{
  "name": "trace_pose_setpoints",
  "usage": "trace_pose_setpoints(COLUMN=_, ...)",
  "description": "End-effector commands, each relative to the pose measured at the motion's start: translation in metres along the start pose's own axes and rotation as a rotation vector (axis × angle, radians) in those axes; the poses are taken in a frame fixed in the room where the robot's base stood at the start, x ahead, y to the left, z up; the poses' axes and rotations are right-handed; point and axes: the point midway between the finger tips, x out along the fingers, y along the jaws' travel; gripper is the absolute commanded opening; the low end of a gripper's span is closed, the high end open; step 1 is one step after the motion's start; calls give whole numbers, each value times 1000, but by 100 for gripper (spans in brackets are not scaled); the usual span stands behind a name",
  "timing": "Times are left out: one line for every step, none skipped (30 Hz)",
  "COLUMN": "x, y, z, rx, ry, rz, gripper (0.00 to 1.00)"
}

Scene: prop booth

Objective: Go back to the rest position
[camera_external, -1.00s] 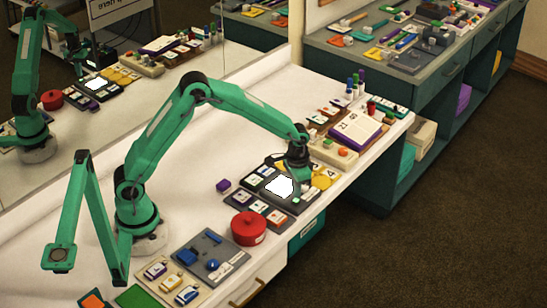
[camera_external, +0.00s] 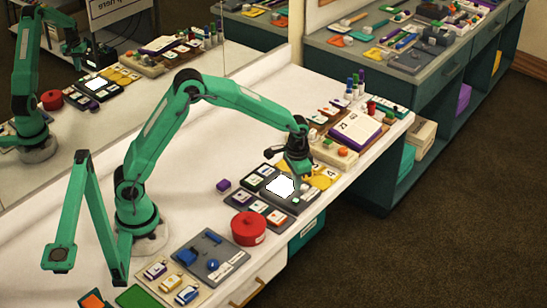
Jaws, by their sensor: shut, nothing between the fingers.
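My green arm stands on the white counter (camera_external: 75,200) and reaches right and forward. My gripper (camera_external: 303,174) is small and dark in this view, pointing down over the right side of a dark tray that carries a bright white panel (camera_external: 280,186). By its look it is shut with nothing held. I cannot tell how far its tips are above the tray.
A red lidded pot (camera_external: 248,229), a small purple block (camera_external: 223,185) and a grey board (camera_external: 210,258) lie near my arm. A mirror backs the counter.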

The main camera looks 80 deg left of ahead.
Motion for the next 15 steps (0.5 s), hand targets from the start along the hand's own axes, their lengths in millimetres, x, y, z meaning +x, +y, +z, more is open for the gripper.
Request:
trace_pose_setpoints(x=-3, y=1, z=1, rx=2, ry=4, rz=0, gripper=0)
trace_pose_setpoints(x=-5, y=1, z=2, rx=4, ry=7, rz=1, gripper=0)
trace_pose_setpoints(x=-9, y=2, z=4, rx=6, ry=11, rz=1, gripper=0)
trace_pose_setpoints(x=-12, y=2, z=6, rx=8, ry=16, rz=1, gripper=0)
trace_pose_setpoints(x=-16, y=3, z=7, rx=10, ry=20, rz=2, gripper=0)
trace_pose_setpoints(x=-22, y=4, z=10, rx=14, ry=28, rz=2, gripper=0)
trace_pose_setpoints(x=-26, y=5, z=13, rx=17, ry=34, rz=3, gripper=0)
trace_pose_setpoints(x=-31, y=6, z=16, rx=21, ry=41, rz=4, gripper=0)
trace_pose_setpoints(x=-38, y=7, z=20, rx=26, ry=50, rz=4, gripper=0)
trace_pose_setpoints(x=-44, y=8, z=23, rx=30, ry=58, rz=5, gripper=0)
trace_pose_setpoints(x=-50, y=9, z=27, rx=35, ry=67, rz=6, gripper=0)
trace_pose_setpoints(x=-58, y=11, z=32, rx=41, ry=78, rz=7, gripper=0)
trace_pose_setpoints(x=-63, y=12, z=36, rx=46, ry=86, rz=8, gripper=0)
trace_pose_setpoints(x=-69, y=12, z=41, rx=50, ry=95, rz=9, gripper=0)
trace_pose_setpoints(x=-76, y=14, z=47, rx=56, ry=107, rz=10, gripper=0)
